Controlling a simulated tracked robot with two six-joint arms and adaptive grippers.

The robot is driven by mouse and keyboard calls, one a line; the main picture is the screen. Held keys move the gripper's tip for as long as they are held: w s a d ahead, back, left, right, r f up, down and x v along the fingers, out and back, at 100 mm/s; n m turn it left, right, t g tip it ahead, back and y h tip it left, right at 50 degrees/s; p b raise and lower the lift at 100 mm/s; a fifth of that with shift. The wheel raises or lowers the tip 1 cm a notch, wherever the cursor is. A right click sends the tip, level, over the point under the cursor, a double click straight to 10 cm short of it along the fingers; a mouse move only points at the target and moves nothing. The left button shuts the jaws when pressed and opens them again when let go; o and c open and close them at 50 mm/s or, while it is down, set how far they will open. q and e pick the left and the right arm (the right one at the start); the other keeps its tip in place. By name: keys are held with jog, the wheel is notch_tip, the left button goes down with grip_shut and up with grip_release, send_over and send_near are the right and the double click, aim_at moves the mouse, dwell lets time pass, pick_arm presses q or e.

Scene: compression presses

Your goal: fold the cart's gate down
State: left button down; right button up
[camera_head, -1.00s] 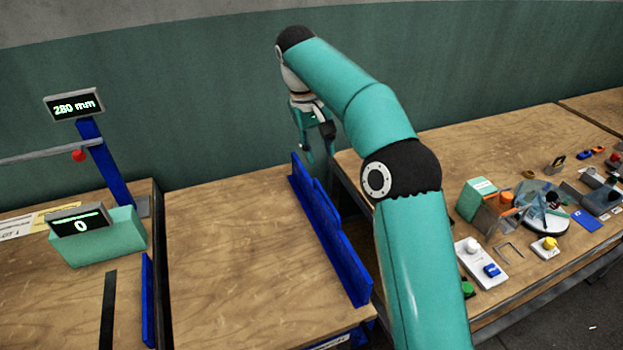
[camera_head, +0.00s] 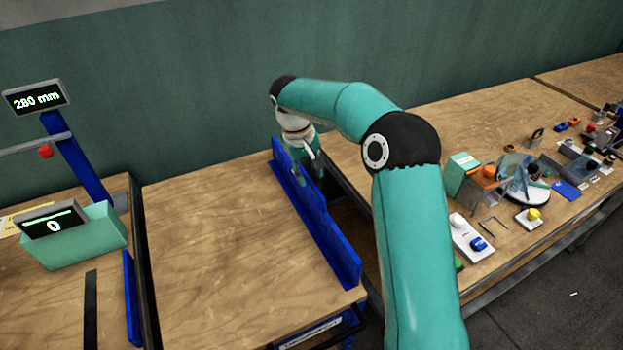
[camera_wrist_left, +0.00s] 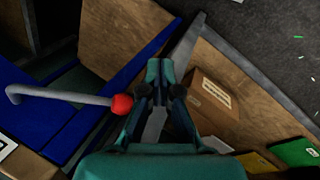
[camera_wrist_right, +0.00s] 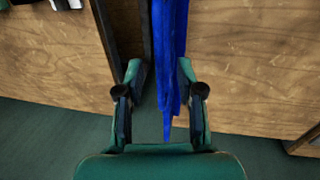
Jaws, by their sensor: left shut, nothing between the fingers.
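The cart (camera_head: 215,240) has a wooden top. Its gate, a long blue panel (camera_head: 335,248), stands upright along the right edge. My left gripper (camera_wrist_left: 164,72) is shut and empty, out of the head view, beside a red-knobbed lever (camera_wrist_left: 122,104).
A press with a "280 mm" display (camera_head: 37,98) and a green box (camera_head: 90,240) stand on the left table. A right-hand table (camera_head: 420,140) carries several small parts, across a narrow gap from the cart. A cardboard box (camera_wrist_left: 212,100) lies near my left gripper.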

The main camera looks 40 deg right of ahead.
aim_at(308, 195)
jog(key=shift+s+d+f, duration=0.1)
jog(key=shift+d+f, duration=0.05)
jog(key=shift+f, duration=0.5)
jog(key=shift+d+f, duration=0.1)
jog(key=shift+f, duration=0.5)
grip_shut()
jog(key=shift+d, duration=0.1)
